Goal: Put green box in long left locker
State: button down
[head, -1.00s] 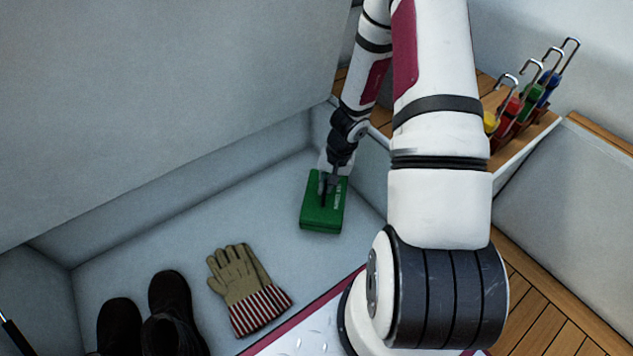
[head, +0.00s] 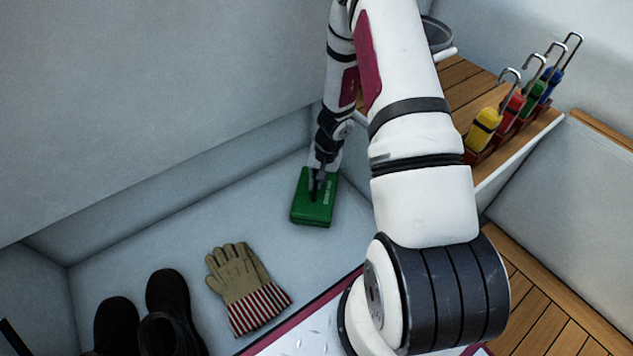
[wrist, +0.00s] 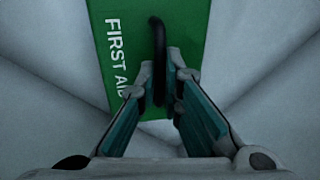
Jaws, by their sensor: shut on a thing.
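The green box (head: 313,212) is in the grey-white locker (head: 170,245), near its far right corner in the head view. In the wrist view the green box (wrist: 185,50) carries white "FIRST AID" lettering and a black handle. My gripper (head: 315,180) is over the box in the head view. In the wrist view my gripper (wrist: 161,95) is shut on the black handle. I cannot tell whether the box touches the locker floor.
The raised lid (head: 150,90) stands behind. Bare floor lies between gloves and box.

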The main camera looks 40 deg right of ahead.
jog(key=c, duration=1.8)
grip_release()
jog(key=shift+f, duration=0.1)
jog(key=shift+o, duration=0.2)
